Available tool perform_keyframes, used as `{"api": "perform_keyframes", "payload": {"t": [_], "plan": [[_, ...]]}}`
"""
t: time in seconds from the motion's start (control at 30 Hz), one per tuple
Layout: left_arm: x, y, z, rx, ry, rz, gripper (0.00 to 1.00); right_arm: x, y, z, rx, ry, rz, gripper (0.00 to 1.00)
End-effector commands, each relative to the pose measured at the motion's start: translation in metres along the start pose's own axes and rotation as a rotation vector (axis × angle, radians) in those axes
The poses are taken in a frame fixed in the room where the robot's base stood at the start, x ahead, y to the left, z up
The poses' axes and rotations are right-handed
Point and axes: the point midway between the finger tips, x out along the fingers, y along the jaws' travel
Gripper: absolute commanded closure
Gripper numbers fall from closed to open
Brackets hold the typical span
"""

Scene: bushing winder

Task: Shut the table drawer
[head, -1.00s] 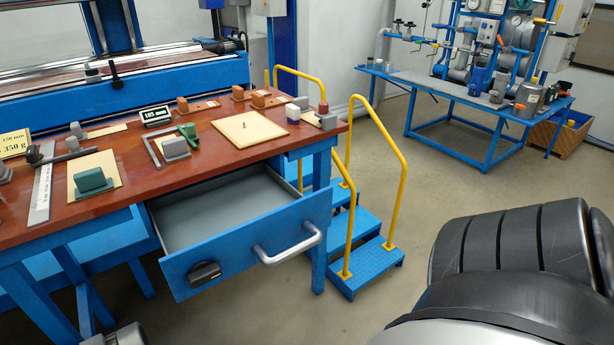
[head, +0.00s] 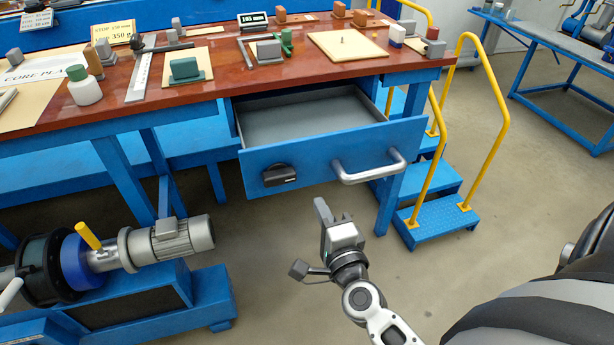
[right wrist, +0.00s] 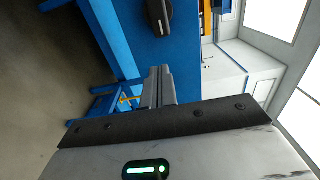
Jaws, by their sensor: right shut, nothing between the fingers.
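The blue table drawer (head: 335,158) is pulled open under the red-brown table top (head: 215,82), and its grey inside shows empty. Its front carries a silver bar handle (head: 370,168) on the right and a black latch (head: 279,175) on the left. My right gripper (head: 324,212) is in front of and below the drawer, apart from it, with its fingers together and empty. In the right wrist view the fingers (right wrist: 158,86) point at the blue drawer front (right wrist: 140,45), where the black latch (right wrist: 159,14) shows at the top. My left gripper is out of view.
Blue steps (head: 440,217) with yellow rails stand right of the table. A motor unit (head: 165,243) on a blue base stands at lower left. The floor before the drawer is clear.

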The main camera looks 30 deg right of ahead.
Motion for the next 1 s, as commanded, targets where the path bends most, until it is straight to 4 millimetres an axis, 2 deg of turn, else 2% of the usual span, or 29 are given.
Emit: {"api": "perform_keyframes", "payload": {"t": [0.03, 0.2, 0.43, 0.6, 1.0], "plan": [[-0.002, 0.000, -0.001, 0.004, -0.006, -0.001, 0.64, 0.013, -0.004, 0.000, 0.001, 0.002, -0.004, 1.00], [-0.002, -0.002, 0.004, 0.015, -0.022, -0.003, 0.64, 0.049, -0.003, 0.000, -0.002, 0.000, -0.003, 1.00], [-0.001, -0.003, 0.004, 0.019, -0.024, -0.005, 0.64, 0.083, -0.001, 0.000, -0.004, -0.002, -0.001, 1.00], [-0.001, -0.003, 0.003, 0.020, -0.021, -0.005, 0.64, 0.093, 0.000, 0.000, -0.004, -0.002, 0.001, 1.00], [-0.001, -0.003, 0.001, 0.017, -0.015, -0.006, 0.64, 0.094, 0.000, -0.001, -0.005, -0.001, 0.001, 1.00]]}}
